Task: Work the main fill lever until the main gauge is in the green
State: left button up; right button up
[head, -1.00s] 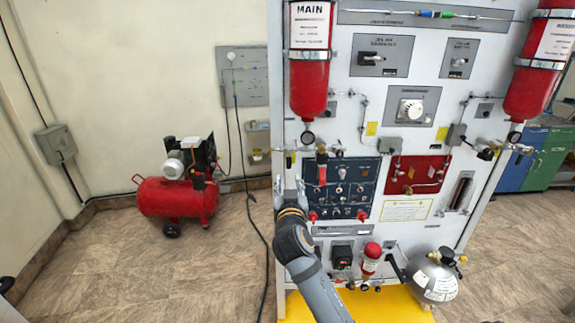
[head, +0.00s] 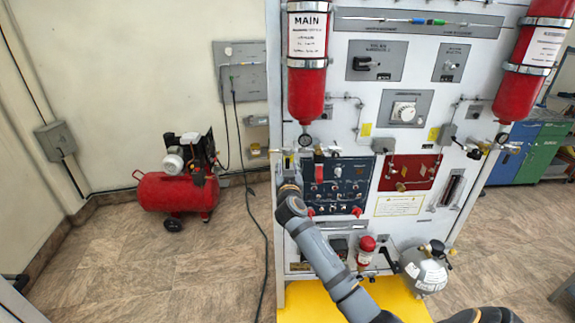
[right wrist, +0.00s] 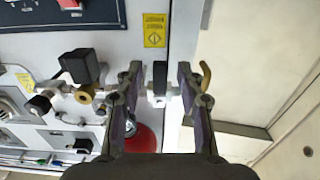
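The red MAIN cylinder (head: 307,85) hangs at the upper left of the white panel. The small round main gauge (head: 305,139) sits below it; its needle and colour zone are too small to read. My right gripper (head: 288,170) is at the panel's left edge, below the gauge. In the right wrist view, its two fingers (right wrist: 160,92) are apart, one on each side of a black-tipped lever (right wrist: 160,76) with a pale stem. Gaps show on both sides, so the fingers are not shut on it. My left gripper is not in view.
Brass fittings and a black knob (right wrist: 80,66) lie close beside the fingers in the right wrist view. A second red cylinder (head: 530,65) hangs at the right. A red compressor (head: 178,192) stands on the floor at left, with open floor around it.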

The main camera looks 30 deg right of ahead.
jog(key=shift+s+r, duration=0.1)
jog(key=shift+c, duration=1.1)
jog(key=shift+a, duration=0.1)
jog(key=shift+c, duration=1.2)
grip_shut()
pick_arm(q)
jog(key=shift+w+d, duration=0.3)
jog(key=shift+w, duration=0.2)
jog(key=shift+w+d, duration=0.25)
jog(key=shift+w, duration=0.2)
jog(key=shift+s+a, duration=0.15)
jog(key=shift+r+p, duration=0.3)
pick_arm(e)
jog(key=shift+s+d+r+n, duration=0.1)
jog(key=shift+s+d+n, duration=0.2)
jog(key=shift+n, duration=0.85)
jog(key=shift+s+d+r+n, duration=0.15)
jog(key=shift+d+n, duration=0.2)
jog(key=shift+n, duration=0.85)
jog(key=shift+s+d+r+n, duration=0.1)
jog(key=shift+d+n, duration=0.25)
jog(key=shift+n, duration=0.8)
